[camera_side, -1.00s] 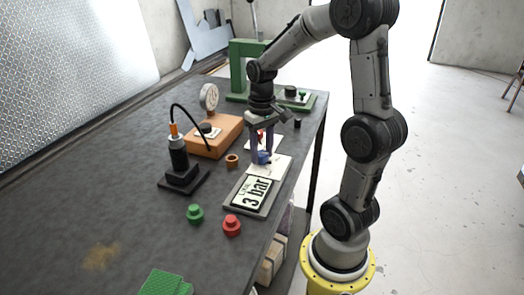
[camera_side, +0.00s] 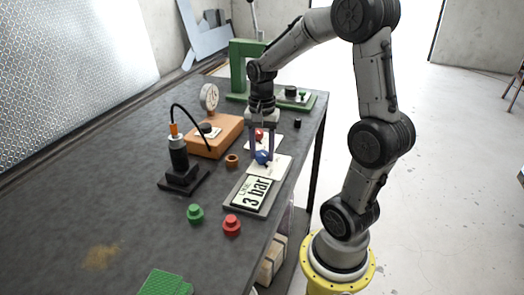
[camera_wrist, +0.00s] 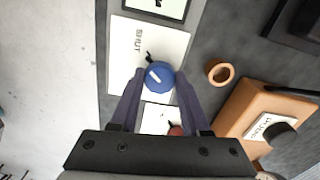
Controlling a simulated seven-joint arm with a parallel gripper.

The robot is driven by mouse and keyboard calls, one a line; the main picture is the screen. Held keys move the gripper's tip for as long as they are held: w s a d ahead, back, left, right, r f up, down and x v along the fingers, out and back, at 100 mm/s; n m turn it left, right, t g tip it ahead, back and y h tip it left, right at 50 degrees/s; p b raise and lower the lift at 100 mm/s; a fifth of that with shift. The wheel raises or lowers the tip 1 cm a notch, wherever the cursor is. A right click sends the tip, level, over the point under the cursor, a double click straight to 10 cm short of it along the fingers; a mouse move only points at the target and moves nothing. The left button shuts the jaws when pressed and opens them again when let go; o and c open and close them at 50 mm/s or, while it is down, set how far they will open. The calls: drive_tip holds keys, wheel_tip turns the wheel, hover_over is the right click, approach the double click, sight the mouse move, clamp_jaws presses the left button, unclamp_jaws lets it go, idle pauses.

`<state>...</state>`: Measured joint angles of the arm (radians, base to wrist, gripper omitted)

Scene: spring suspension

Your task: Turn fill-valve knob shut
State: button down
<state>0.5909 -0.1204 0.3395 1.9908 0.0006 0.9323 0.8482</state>
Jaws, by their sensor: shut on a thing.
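A blue knob (camera_side: 263,157) sits on a white plate (camera_side: 281,166). In the wrist view the blue knob (camera_wrist: 160,80) has a pale stripe, and a small black pointer beside it points up-left. The word SHUT is printed up-left of it on the white plate (camera_wrist: 170,45). My gripper (camera_side: 266,152) points down over the plate. In the wrist view the two purple fingers of my gripper (camera_wrist: 159,82) stand on either side of the blue knob and are shut on it.
A red knob (camera_side: 259,134) is just behind, between the fingers in view. A "3 bar" sign (camera_side: 253,192) lies in front. An orange box (camera_side: 214,136), a copper ring (camera_side: 232,160) and a black stand (camera_side: 182,180) are left. Green (camera_side: 195,213) and red (camera_side: 232,225) buttons stand nearer.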

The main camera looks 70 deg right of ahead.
sight(261, 153)
drive_tip(key=shift+m, duration=0.6)
drive_tip(key=shift+c, duration=1.9)
unclamp_jaws()
drive_tip(key=shift+r, duration=0.15)
wheel_tip(261, 153, up, 14)
drive_tip(key=shift+f, duration=0.2)
drive_tip(key=shift+a, duration=0.1)
